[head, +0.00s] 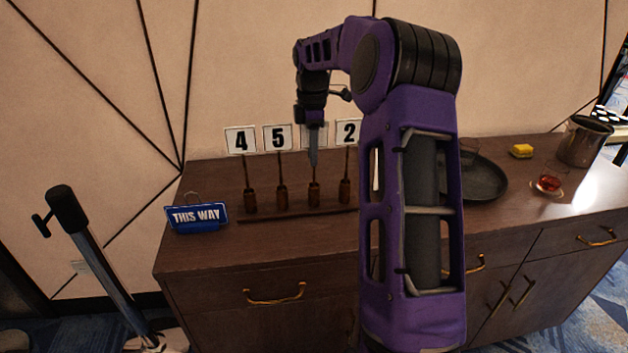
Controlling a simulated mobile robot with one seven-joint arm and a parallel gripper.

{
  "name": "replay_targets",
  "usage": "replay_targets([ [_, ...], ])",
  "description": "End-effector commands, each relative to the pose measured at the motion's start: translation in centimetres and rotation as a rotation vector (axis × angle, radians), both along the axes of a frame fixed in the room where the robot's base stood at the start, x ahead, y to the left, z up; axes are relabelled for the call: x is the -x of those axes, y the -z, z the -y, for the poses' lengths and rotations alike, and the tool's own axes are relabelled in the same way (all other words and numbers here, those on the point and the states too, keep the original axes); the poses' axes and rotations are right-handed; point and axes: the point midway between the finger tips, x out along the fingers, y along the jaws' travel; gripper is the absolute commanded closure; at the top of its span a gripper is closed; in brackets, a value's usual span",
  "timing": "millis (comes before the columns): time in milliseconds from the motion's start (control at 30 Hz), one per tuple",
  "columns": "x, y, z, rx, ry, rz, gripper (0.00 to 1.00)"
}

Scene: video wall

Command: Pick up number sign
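Several number signs stand upright in a row in a wooden holder (264,216) on the cabinet. Each is a white card on a brown stick with a thick handle. From the left I see a 4 sign (241,140), a 5 sign (278,138), a partly hidden sign (314,194) and a 2 sign (347,132). My gripper (314,162) points down in front of the partly hidden sign and covers most of its card, so its number cannot be read. The fingers overlap in this view. I cannot tell whether they are open or touch the sign.
A blue THIS WAY sign (197,217) stands left of the holder on the brown cabinet (215,262). To the right are a dark round tray (486,184), a yellow block (521,151), a glass with red contents (548,184) and a metal bucket (584,142). My arm hides the cabinet's middle.

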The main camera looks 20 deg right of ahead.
Motion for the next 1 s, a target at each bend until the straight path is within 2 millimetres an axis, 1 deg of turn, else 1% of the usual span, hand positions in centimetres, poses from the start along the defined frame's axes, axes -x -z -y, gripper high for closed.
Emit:
replay_targets([
  [33, 0.00, -0.02, 0.00, 0.000, 0.000, 0.000, 0.80],
  [133, 0.00, -0.02, 0.00, 0.000, 0.000, 0.000, 0.98],
  [167, 0.00, -0.02, 0.00, 0.000, 0.000, 0.000, 1.00],
  [1000, 0.00, -0.04, 0.00, 0.000, 0.000, 0.000, 1.00],
])
